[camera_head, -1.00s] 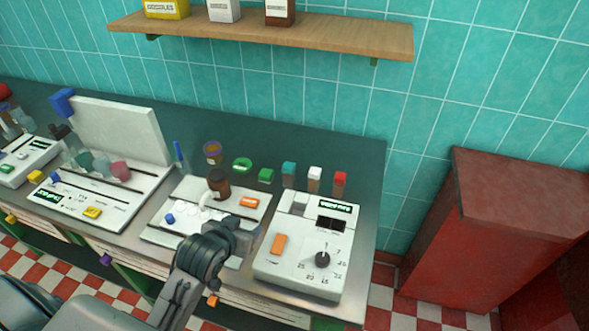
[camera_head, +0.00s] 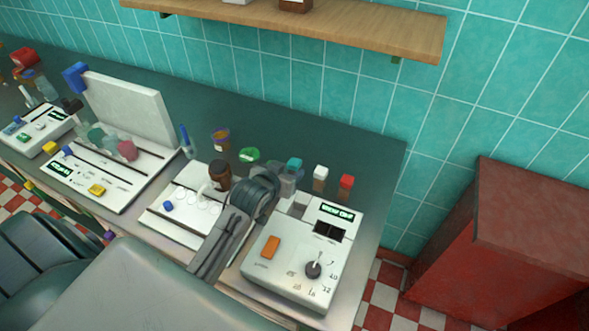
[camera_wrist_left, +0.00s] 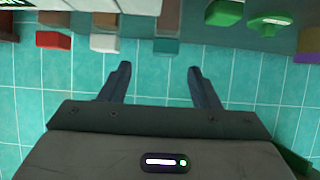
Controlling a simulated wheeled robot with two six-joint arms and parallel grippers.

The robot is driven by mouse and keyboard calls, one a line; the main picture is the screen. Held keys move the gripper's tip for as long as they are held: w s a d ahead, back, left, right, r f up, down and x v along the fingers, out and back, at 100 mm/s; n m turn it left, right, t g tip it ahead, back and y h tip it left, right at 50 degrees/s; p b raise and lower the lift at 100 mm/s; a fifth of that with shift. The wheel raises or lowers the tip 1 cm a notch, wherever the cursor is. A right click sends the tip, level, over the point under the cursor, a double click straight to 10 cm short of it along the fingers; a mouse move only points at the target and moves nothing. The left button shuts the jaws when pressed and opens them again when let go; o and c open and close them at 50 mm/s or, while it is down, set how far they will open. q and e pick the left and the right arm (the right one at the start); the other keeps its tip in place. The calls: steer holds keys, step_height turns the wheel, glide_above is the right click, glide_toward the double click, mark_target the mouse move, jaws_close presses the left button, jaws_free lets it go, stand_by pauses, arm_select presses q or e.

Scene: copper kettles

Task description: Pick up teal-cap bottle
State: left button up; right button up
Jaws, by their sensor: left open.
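The teal-cap bottle (camera_head: 293,167) stands at the back of the counter, behind the right-hand white machine, left of a white-cap bottle (camera_head: 320,177). My left gripper (camera_head: 280,184) is directly in front of it and hides its lower part in the head view. In the wrist view the open, empty fingers (camera_wrist_left: 159,68) point toward the bottle's teal cap (camera_wrist_left: 166,46), which lies between their lines and just beyond the tips. Contact is not visible. My right gripper is not in view.
A red-cap bottle (camera_head: 345,187) stands right of the white-cap one. A green-capped item (camera_head: 249,155) and a brown bottle (camera_head: 219,176) are to the left. The white machine (camera_head: 300,262) with a dial lies below my gripper. A wooden shelf (camera_head: 340,32) hangs above.

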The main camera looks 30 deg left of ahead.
mark_target(293, 163)
arm_select(q)
steer(key=p+x, duration=0.1)
steer(key=x, duration=0.1)
steer(key=p+x, duration=0.1)
steer(key=x, duration=0.1)
steer(key=shift+w+a+r, duration=0.1)
steer(key=shift+a, duration=0.3)
steer(key=shift+w+f, duration=0.4)
steer(key=shift+w, duration=0.05)
steer(key=shift+c, duration=0.4)
jaws_close()
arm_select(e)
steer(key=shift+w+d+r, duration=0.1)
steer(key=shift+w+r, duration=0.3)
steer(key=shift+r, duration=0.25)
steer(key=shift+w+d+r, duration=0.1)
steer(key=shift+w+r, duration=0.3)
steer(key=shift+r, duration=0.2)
